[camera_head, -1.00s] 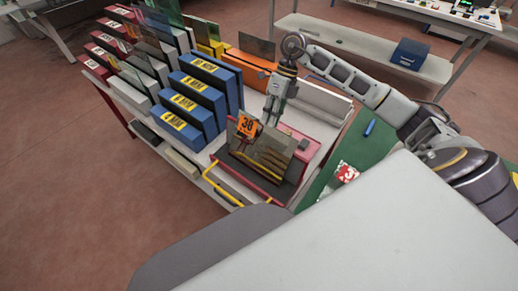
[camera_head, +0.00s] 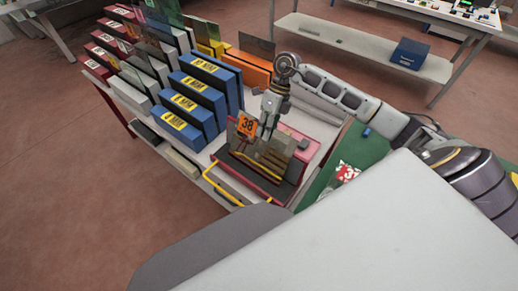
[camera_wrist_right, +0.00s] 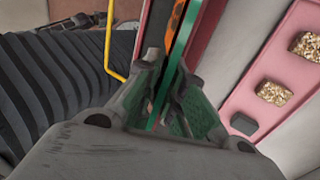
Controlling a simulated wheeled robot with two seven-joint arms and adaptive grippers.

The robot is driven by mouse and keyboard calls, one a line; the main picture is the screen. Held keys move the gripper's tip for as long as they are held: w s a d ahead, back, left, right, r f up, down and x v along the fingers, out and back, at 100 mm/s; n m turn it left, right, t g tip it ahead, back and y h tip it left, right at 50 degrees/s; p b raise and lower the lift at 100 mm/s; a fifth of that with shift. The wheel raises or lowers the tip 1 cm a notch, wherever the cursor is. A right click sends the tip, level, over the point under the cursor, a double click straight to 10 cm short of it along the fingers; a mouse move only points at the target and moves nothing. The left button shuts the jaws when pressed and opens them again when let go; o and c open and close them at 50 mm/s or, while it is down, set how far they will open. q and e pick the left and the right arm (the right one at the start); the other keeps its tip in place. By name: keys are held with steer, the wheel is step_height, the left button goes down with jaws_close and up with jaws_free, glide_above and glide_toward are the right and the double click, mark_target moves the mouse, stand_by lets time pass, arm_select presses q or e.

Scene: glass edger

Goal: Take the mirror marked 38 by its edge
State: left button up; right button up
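The mirror marked 38 (camera_head: 267,157) stands tilted on a dark rest in a red-framed machine, in the middle of the head view. Its orange label (camera_head: 247,126) with a black 38 is at its upper left. My right gripper (camera_head: 265,138) points down at the mirror's upper edge. In the right wrist view the thin green edge of the mirror (camera_wrist_right: 174,75) runs between the two green-padded fingers of my right gripper (camera_wrist_right: 170,88). The fingers look apart, one on each side of the edge; firm contact does not show. My left gripper is out of view.
Blue numbered blocks (camera_head: 205,75) and white and red racks with upright glass stand left of and behind the machine. A yellow bar (camera_head: 222,187) runs along its front. A pink strip with sandy pads (camera_wrist_right: 273,93) lies right of the fingers in the wrist view.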

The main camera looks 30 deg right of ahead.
jaws_close()
steer(key=shift+r, duration=0.1)
stand_by(0.3)
steer(key=shift+r, duration=0.1)
steer(key=shift+r, duration=4.9)
